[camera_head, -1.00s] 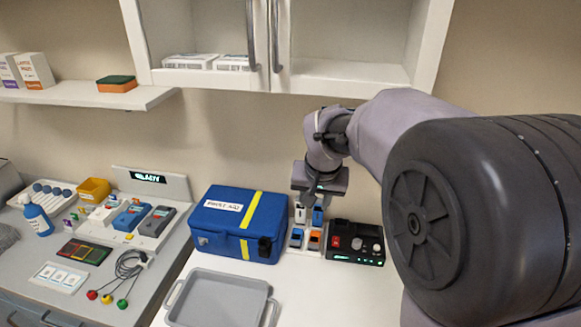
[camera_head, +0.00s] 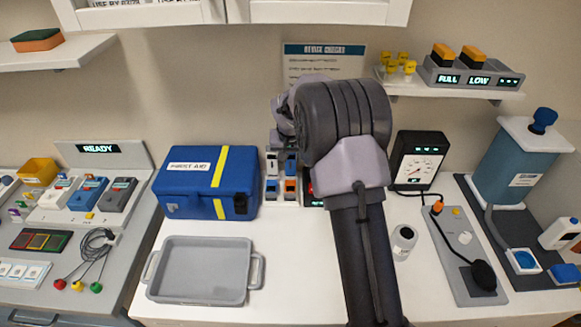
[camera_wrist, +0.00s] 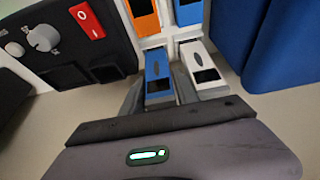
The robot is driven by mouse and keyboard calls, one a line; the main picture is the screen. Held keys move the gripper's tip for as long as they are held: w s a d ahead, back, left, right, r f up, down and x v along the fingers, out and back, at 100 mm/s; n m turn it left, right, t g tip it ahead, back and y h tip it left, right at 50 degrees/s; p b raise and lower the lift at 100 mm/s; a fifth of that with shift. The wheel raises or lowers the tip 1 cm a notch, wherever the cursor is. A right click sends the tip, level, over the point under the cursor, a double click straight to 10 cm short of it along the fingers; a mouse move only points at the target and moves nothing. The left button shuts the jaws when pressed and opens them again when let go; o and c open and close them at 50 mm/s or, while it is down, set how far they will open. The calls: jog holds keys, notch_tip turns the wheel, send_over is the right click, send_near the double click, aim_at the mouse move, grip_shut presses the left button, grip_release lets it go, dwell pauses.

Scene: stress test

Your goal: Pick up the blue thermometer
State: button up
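Several handheld devices like thermometers stand in a white rack in the wrist view. A blue one (camera_wrist: 158,77) is nearest my gripper, with a white one (camera_wrist: 202,66) beside it. Another blue one (camera_wrist: 188,11) and an orange one (camera_wrist: 143,16) are in the other row. In the head view the blue ones show at the back right (camera_head: 290,166) and front left (camera_head: 271,188). My gripper (camera_wrist: 172,92) looks open, its grey fingers partly hidden by the near blue and white devices. I see nothing held.
A blue first aid case (camera_head: 192,183) stands close left of the rack. A black control box (camera_wrist: 62,38) with a red switch is on its other side. A grey tray (camera_head: 205,270) lies in front.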

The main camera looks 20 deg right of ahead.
jog(key=shift+r, duration=0.2)
jog(key=shift+c, duration=0.7)
grip_shut()
jog(key=shift+r, duration=0.1)
